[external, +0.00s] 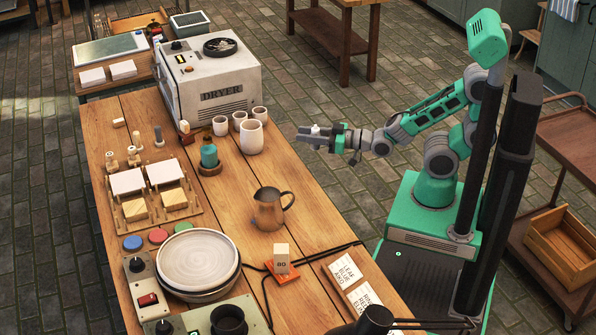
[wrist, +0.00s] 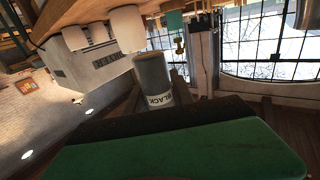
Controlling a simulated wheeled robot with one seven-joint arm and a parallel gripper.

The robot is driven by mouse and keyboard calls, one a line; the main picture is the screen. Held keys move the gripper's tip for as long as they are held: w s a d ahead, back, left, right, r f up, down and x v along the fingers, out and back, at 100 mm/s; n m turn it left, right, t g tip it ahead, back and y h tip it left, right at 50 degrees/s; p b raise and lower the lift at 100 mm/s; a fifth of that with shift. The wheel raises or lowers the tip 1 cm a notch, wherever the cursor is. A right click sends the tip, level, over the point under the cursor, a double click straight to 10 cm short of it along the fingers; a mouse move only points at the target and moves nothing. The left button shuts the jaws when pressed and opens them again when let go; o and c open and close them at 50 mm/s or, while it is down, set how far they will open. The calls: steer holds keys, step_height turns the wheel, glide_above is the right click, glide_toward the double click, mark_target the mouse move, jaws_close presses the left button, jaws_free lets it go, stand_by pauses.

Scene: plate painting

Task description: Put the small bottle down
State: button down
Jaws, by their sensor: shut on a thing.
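The small bottle (wrist: 151,72) is a grey cylinder with a white label that reads BLACK in the wrist view. In the external view only a small pale part of it (external: 316,130) shows at my gripper (external: 322,135). My gripper is shut on the bottle and holds it in the air, off the right edge of the wooden table (external: 235,185).
White cups (external: 251,137) stand near the DRYER box (external: 212,85). A teal bottle (external: 209,152) sits on a round wooden base. Bare wood lies between cups and jug.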

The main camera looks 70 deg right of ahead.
steer(key=a+f+y+b, duration=0.1)
steer(key=a+b, duration=0.1)
steer(key=w+a+f+n+y+b, duration=0.1)
steer(key=a+b, duration=0.1)
steer(key=a, duration=0.1)
steer(key=a+f+n+y+b, duration=0.1)
steer(key=a+b, duration=0.1)
steer(key=shift+w+a+f+g+b, duration=0.15)
steer(key=shift+w+a+g+b, duration=0.1)
steer(key=shift+g+b, duration=0.15)
steer(key=a+r+n+g+y, duration=0.1)
steer(key=a+r+n+y, duration=0.15)
steer(key=a+r, duration=0.3)
steer(key=shift+g+y, duration=0.3)
steer(key=shift+y, duration=0.05)
steer(key=f, duration=0.3)
steer(key=f+b, duration=0.1)
steer(key=f, duration=0.2)
steer(key=a+f+b, duration=0.1)
steer(key=f, duration=0.3)
steer(key=shift+a, duration=0.1)
steer(key=shift+f+b, duration=0.2)
steer(key=shift+b, duration=0.1)
steer(key=c, duration=1.1)
jaws_free()
steer(key=shift+r, duration=0.1)
